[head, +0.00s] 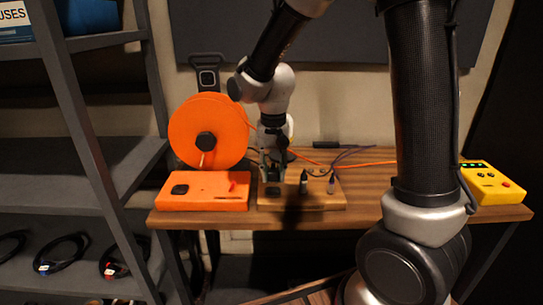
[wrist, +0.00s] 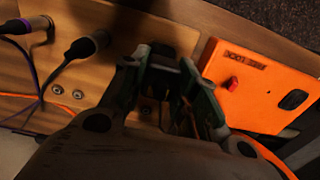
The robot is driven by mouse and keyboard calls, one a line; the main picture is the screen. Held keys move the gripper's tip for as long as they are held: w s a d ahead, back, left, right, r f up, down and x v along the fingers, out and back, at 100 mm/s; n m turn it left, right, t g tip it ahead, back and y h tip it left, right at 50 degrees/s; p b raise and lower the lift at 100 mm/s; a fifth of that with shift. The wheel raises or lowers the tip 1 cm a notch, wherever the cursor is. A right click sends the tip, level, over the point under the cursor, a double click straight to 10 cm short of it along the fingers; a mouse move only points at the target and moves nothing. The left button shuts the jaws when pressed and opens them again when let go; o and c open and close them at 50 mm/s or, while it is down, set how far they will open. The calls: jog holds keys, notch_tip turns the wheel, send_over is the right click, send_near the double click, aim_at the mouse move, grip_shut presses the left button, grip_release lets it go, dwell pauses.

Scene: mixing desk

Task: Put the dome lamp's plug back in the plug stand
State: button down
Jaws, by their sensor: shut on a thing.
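The wooden plug stand (head: 328,199) lies on the desk. Two dark plugs, a near one (head: 303,183) and a thinner one (head: 331,185), stand upright in it. Both also show at the upper left of the wrist view, the larger (wrist: 88,45) and the smaller (wrist: 38,24), with cords. My gripper (head: 272,177) is low over the left part of the stand, fingers pointing down. In the wrist view my gripper (wrist: 160,68) is shut on a dark plug, mostly hidden between the fingers. I cannot tell whether it touches the stand. I cannot make out the dome lamp.
An orange box (head: 203,192) with a red switch is close left of the stand, with an orange reel (head: 207,132) behind. A yellow box (head: 492,184) sits at the far right. Cords (head: 352,154) run behind the stand. Shelves (head: 55,175) stand at left.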

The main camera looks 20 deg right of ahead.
aim_at(273, 179)
jog(key=shift+f, duration=0.7)
jog(key=shift+f, duration=0.15)
jog(key=shift+f, duration=0.75)
jog(key=shift+f, duration=0.65)
dwell(1.1)
jog(key=c, duration=1)
grip_release()
jog(key=shift+r, duration=0.15)
notch_tip(273, 179, up, 12)
jog(key=shift+f, duration=0.1)
